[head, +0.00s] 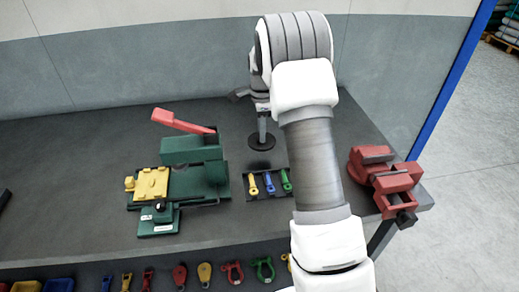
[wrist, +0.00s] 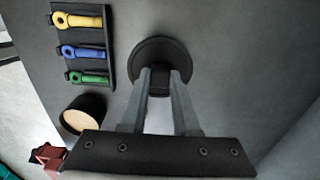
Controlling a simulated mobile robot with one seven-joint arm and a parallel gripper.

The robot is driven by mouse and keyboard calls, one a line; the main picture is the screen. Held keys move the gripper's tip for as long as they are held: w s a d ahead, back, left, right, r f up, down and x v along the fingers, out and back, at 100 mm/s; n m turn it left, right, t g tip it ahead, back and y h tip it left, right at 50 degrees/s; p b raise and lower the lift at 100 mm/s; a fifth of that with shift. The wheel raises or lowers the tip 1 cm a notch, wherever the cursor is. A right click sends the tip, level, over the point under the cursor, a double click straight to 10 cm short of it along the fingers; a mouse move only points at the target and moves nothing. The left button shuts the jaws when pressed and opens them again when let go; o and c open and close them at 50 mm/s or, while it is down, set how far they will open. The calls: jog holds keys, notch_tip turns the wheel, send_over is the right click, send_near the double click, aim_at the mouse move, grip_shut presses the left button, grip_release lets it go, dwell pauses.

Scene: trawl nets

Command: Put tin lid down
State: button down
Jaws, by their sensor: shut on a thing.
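The tin lid (wrist: 160,52) is a dark round disc with a small knob at its centre. My gripper (wrist: 160,80) is shut on the knob, one finger on each side. In the head view the lid (head: 262,143) is level below my gripper (head: 262,125), over the dark bench; I cannot tell whether it touches the top. An open dark tin with pale tan contents (wrist: 84,113) stands to the lower left of the lid in the wrist view. The tin does not show in the head view, where my arm covers part of the bench.
A black rack (head: 268,196) with yellow, blue and green tools is just in front of the lid. A green machine with a red handle (head: 192,150) stands left, a red vise (head: 385,180) right. Bare bench (head: 90,170) lies at far left. Several shackles hang along the front.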

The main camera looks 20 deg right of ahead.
jog(key=shift+f, duration=2.9)
jog(key=shift+f, duration=0.2)
jog(key=c, duration=0.7)
grip_release()
jog(key=shift+o, duration=0.2)
jog(key=shift+r, duration=0.1)
